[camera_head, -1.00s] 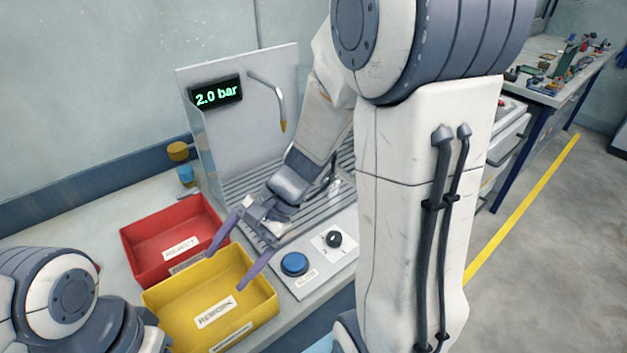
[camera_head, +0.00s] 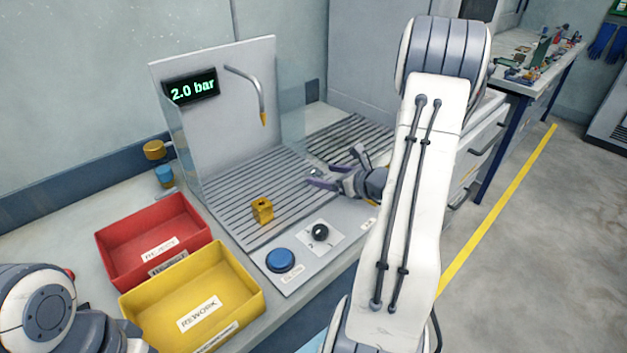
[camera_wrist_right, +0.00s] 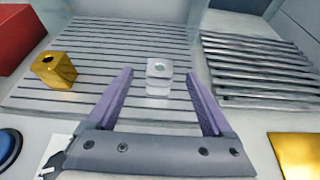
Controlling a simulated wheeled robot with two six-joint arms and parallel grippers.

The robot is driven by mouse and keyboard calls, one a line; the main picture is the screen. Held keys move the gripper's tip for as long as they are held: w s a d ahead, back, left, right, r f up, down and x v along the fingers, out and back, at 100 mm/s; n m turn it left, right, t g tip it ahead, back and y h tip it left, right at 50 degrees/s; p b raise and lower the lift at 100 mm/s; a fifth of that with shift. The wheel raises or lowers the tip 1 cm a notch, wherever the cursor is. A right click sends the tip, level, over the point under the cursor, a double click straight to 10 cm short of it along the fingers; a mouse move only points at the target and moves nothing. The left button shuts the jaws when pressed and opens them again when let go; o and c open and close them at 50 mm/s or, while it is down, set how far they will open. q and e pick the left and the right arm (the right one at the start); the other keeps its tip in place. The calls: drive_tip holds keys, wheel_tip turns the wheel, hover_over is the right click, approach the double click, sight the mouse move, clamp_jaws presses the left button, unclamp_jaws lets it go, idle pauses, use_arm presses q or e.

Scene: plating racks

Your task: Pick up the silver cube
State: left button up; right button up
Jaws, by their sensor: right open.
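The silver cube (camera_wrist_right: 158,78) stands on the slatted grate, with a round hole in its top, in the right wrist view. My right gripper (camera_wrist_right: 160,88) is open, its two purple fingers to either side of the cube's place in the picture; the cube appears ahead of the fingertips, and I cannot tell the exact gap. In the head view the right gripper (camera_head: 316,178) is low over the right part of the grate, and the cube is hard to make out there. My left arm shows at the lower left; its gripper is out of view.
A brass cube (camera_head: 262,210) stands on the grate (camera_head: 235,205), left of the right gripper. A nozzle (camera_head: 262,105) hangs above the grate. A blue button (camera_head: 280,260), a knob (camera_head: 320,232), a red bin (camera_head: 118,242) and a yellow bin (camera_head: 135,302) are nearer the front.

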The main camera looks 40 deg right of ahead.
sight(317, 175)
drive_tip(key=x, duration=0.2)
drive_tip(key=p+x, duration=0.1)
drive_tip(key=x, duration=0.2)
drive_tip(key=shift+w+f, duration=0.15)
drive_tip(key=shift+f, duration=0.3)
drive_tip(key=shift+r, duration=0.1)
clamp_jaws()
